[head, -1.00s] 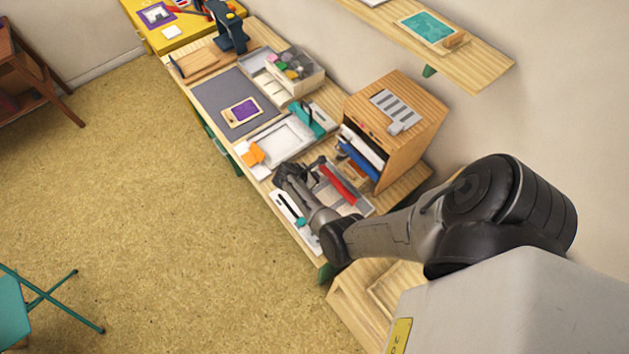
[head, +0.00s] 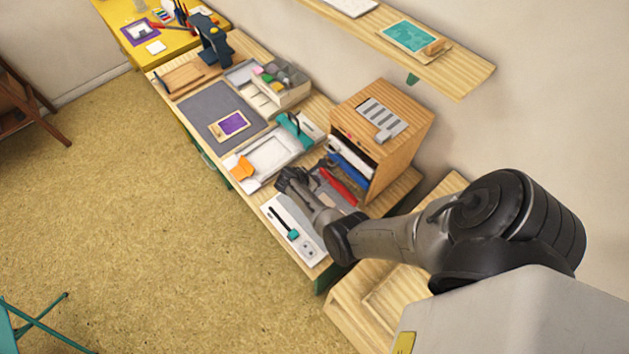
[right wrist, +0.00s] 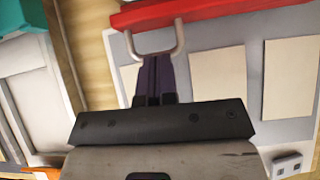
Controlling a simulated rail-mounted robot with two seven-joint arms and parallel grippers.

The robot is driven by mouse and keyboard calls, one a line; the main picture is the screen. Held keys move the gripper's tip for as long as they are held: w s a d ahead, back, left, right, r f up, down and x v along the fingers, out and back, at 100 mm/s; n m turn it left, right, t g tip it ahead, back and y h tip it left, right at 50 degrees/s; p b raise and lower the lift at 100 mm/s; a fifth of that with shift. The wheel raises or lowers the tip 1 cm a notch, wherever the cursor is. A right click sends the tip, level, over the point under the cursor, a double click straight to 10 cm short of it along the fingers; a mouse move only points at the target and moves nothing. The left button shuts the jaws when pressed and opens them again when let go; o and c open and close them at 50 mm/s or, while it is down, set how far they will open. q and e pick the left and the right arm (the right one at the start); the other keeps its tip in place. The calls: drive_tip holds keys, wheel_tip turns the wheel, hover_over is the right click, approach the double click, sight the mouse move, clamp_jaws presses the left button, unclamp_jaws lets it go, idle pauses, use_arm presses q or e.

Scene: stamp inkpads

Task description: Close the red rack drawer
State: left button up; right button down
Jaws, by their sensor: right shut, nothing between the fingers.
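The wooden rack (head: 402,115) stands at the back right of the table with white (head: 352,157), blue (head: 352,166) and red drawer fronts. My left gripper is not in view.
A white tray (head: 262,158) with an orange piece (head: 240,168) is to the left. A white board with a black-and-teal tool (head: 287,231) lies at the table's front edge.

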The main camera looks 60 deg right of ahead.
drive_tip(key=a, duration=0.1)
drive_tip(key=w+a+p, duration=0.1)
drive_tip(key=a+r, duration=0.1)
drive_tip(key=shift+w+a, duration=0.2)
drive_tip(key=shift+w, duration=0.05)
drive_tip(key=p+v, duration=0.2)
drive_tip(key=v, duration=0.7)
drive_tip(key=d+f+b, duration=0.1)
drive_tip(key=f+b, duration=0.1)
drive_tip(key=b, duration=0.1)
drive_tip(key=s+d+f+h+b, duration=0.1)
drive_tip(key=d+f+b, duration=0.1)
drive_tip(key=f+b, duration=0.1)
drive_tip(key=d+f+g+h+b, duration=0.1)
drive_tip(key=d+f+b, duration=0.1)
drive_tip(key=b, duration=0.2)
drive_tip(key=shift+s+f+b, duration=0.35)
drive_tip(key=shift+f+b, duration=0.05)
drive_tip(key=shift+s+d+f, duration=0.1)
drive_tip(key=shift+s+d, duration=0.1)
drive_tip(key=shift+d, duration=0.25)
drive_tip(key=shift+s+d, duration=0.2)
drive_tip(key=shift+d, duration=0.25)
drive_tip(key=shift+s+d+f+b, duration=0.1)
drive_tip(key=shift+s+d+b, duration=0.15)
drive_tip(key=shift+d+b, duration=0.25)
drive_tip(key=shift+s+d, duration=0.15)
drive_tip(key=shift+d, duration=0.2)
